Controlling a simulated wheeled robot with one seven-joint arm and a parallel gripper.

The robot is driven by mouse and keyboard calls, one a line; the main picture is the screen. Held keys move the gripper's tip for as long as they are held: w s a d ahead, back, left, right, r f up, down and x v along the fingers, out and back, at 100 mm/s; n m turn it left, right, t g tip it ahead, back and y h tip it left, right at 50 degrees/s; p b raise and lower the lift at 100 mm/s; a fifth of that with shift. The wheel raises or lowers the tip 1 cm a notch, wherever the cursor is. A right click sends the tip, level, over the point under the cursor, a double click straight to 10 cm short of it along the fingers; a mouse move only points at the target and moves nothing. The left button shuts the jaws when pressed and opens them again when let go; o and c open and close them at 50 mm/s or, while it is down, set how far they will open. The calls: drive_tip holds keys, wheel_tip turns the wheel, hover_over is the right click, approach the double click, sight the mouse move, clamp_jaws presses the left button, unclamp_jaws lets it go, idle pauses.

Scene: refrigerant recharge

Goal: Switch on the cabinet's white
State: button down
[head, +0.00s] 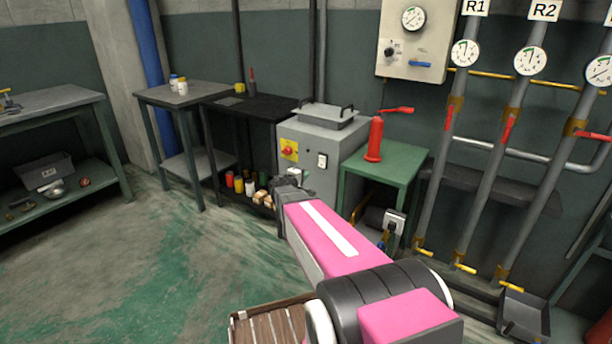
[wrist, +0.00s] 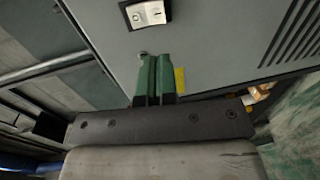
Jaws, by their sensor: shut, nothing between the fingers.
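The grey cabinet (head: 309,181) stands against the wall between the black table and the green table. Its white rocker switch (head: 322,160) sits in a dark frame on the front face. In the wrist view the white switch (wrist: 147,13) is at the top edge, with a mark on each half; I cannot tell which half is pressed. My gripper (wrist: 155,56) has its green fingers shut together and empty, in front of the cabinet's front. In that view the tips lie below the switch, apart from it. In the head view my arm hides the fingertips.
A red knob on a yellow plate (head: 289,151) is left of the switch. A lidded tray (head: 325,116) sits on the cabinet. Vent slots (wrist: 292,33) show in the wrist view. Open floor lies at left.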

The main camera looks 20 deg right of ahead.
sight(321, 167)
drive_tip(key=x, duration=1.1)
drive_tip(key=shift+w+d, duration=0.2)
drive_tip(key=shift+w, duration=0.05)
drive_tip(key=shift+f, duration=0.1)
drive_tip(key=shift+w+d+f, duration=0.1)
drive_tip(key=shift+w+d, duration=0.1)
drive_tip(key=shift+d, duration=0.05)
drive_tip(key=shift+a, duration=0.1)
drive_tip(key=shift+s+a, duration=0.2)
drive_tip(key=shift+a, duration=0.05)
drive_tip(key=s+a+f, duration=0.2)
drive_tip(key=s+a, duration=0.6)
drive_tip(key=a, duration=0.2)
drive_tip(key=shift+s+a, duration=0.15)
